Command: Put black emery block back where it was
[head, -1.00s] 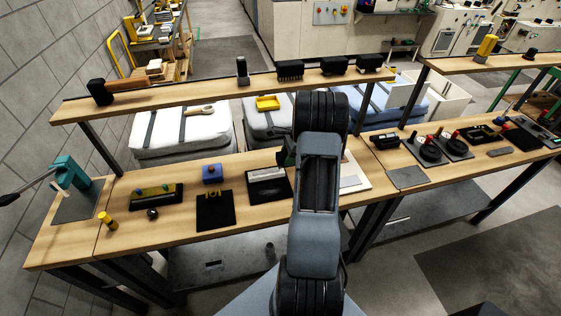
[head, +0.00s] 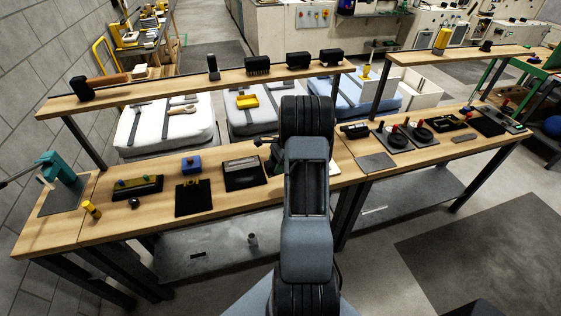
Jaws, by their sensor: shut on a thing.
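My gripper (head: 273,153) shows only in part at the left of my arm, over the bench's back edge; my arm hides the rest. It is shut on a small black piece (head: 264,140) that juts out to the left. This may be the black emery block, but most of it is hidden and I cannot be sure. Similar black blocks stand on the raised shelf: a bristled one (head: 257,66), a plain one (head: 298,60) and another (head: 331,58).
The wooden bench (head: 225,214) holds a black tray (head: 244,174), a black mat (head: 193,198), a blue block (head: 191,164) and a yellow cylinder (head: 91,209). The raised shelf (head: 160,85) runs behind it. A grey plate (head: 376,163) lies right of my arm.

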